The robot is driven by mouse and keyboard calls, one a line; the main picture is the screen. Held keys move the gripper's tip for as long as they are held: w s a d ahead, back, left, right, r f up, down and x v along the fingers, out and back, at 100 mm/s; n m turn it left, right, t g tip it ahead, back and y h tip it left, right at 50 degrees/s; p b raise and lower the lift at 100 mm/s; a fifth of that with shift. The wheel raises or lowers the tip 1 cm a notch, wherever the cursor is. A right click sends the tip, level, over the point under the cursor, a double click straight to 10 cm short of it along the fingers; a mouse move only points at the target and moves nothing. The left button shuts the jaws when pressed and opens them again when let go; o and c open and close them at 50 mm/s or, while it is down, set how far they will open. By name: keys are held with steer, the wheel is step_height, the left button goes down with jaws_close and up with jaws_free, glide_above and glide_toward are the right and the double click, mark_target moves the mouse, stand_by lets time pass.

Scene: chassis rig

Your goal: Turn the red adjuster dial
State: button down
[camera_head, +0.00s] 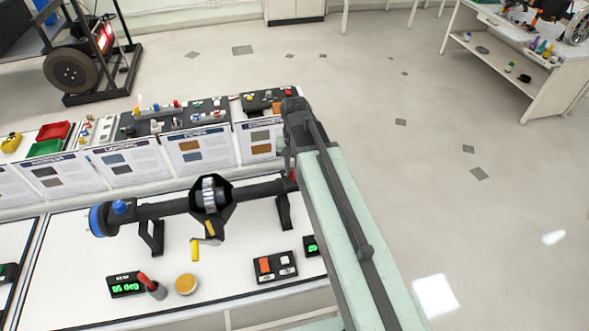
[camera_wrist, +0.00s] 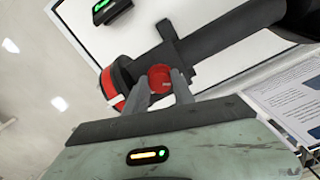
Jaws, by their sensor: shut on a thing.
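The red adjuster dial (camera_wrist: 160,77) is a small round red knob on the black axle tube, close to the tube's red-rimmed end (camera_wrist: 113,92) in the wrist view. My gripper (camera_wrist: 160,85) has its two grey fingers on either side of the dial, closed on it. In the head view, the axle tube (camera_head: 162,209) lies across the bench on black stands. Its right end and the dial are mostly hidden behind my arm, with only a bit of red (camera_head: 293,175) showing.
A blue knob (camera_head: 121,207) and blue-rimmed end are at the tube's left. A green-lit display (camera_head: 125,285), a red-handled lever (camera_head: 148,284), a yellow button (camera_head: 186,284) and a switch box (camera_head: 275,267) stand in front. Printed panels (camera_head: 130,163) line the back. Open floor lies right.

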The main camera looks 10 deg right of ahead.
stand_by(0.4)
steer(key=c, duration=1.1)
jaws_free()
steer(key=shift+o, duration=0.2)
steer(key=shift+r, duration=0.15)
step_height(320, 180, up, 8)
steer(key=p, duration=0.8)
steer(key=shift+f, duration=0.25)
